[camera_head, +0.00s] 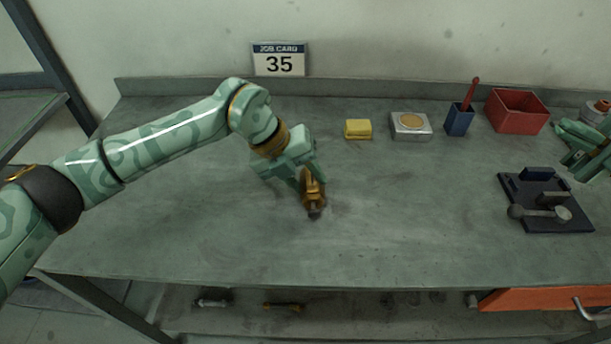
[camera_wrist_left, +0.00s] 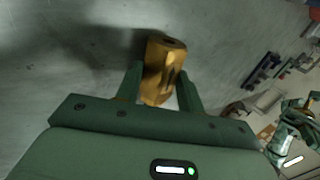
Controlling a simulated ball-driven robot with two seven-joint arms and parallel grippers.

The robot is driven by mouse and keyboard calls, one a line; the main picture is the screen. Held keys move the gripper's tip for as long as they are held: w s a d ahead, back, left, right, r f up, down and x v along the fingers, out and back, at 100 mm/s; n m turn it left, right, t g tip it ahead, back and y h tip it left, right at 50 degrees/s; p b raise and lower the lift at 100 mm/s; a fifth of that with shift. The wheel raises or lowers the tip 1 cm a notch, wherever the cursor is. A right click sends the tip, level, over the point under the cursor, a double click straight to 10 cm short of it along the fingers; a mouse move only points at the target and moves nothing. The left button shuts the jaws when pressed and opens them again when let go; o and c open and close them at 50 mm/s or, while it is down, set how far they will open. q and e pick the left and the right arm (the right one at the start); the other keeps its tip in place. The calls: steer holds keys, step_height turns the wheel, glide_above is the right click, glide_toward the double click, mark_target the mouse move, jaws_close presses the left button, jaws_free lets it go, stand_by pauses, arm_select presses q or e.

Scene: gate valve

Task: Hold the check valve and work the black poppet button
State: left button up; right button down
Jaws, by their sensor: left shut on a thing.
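The brass check valve (camera_head: 313,190) is over the middle of the table, between the fingers of my left gripper (camera_head: 308,176). A dark end (camera_head: 315,213) shows at its lower tip; I cannot tell whether this is the black poppet button. In the left wrist view the valve (camera_wrist_left: 160,72) sits between both fingers of my left gripper (camera_wrist_left: 160,85), with a dark spot on its far end. I cannot tell whether the valve touches the table. My right gripper (camera_head: 583,148) is at the right edge, partly cut off; its jaw state is unclear.
A dark fixture plate (camera_head: 545,222) with a lever is at the right. Along the back are a yellow block (camera_head: 357,129), a silver box (camera_head: 411,126), a blue cup (camera_head: 459,120) with a red handle, and a red bin (camera_head: 518,110). The table around the valve is clear.

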steer(key=a+r+n+g+h, duration=0.2)
steer(key=a+n+g, duration=0.3)
steer(key=a, duration=0.1)
steer(key=n+t+h, duration=0.5)
steer(key=n+h, duration=1.5)
steer(key=n, duration=0.6)
glide_above(315, 236)
steer(key=shift+f, duration=9.3)
steer(key=shift+f, duration=0.15)
steer(key=shift+f, duration=1.7)
